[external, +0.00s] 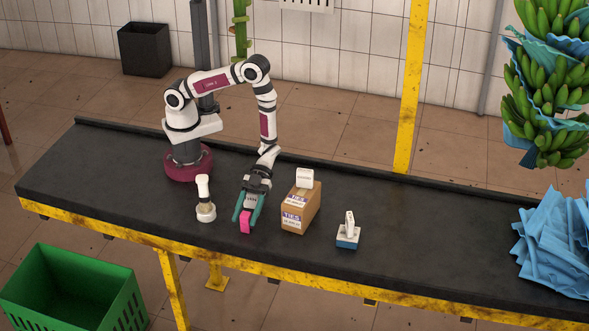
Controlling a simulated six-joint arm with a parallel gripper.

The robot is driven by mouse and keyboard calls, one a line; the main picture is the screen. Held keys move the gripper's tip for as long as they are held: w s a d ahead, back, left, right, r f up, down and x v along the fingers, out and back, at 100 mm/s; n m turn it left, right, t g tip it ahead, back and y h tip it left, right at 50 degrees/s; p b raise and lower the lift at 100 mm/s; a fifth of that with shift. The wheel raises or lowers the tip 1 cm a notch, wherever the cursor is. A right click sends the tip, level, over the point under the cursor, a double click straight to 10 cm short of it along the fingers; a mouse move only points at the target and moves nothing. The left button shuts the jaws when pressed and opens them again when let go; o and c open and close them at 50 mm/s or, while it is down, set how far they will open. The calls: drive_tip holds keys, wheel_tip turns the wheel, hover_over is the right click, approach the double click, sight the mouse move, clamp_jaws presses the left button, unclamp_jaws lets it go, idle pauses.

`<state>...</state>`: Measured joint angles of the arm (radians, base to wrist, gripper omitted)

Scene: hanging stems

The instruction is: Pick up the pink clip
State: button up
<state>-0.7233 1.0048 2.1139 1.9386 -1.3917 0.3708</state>
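The pink clip (245,227) is near the front edge of the black table, at the tips of my gripper. My gripper (244,217) points down, with its two teal fingers on either side of the clip's upper part. The fingers look spread apart. From this view I cannot tell whether they touch the clip or whether it rests on the table.
A white bottle-like item (205,199) stands just left of my gripper. A cardboard TIES box (301,208) stands close on the right, with a blue-and-white item (348,231) beyond it. Blue sheets (556,240) lie far right. The black table (430,240) is clear between.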

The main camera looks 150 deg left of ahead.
sight(246, 213)
clamp_jaws()
wheel_tip(246, 213, up, 10)
drive_tip(key=shift+r, duration=0.1)
idle(0.4)
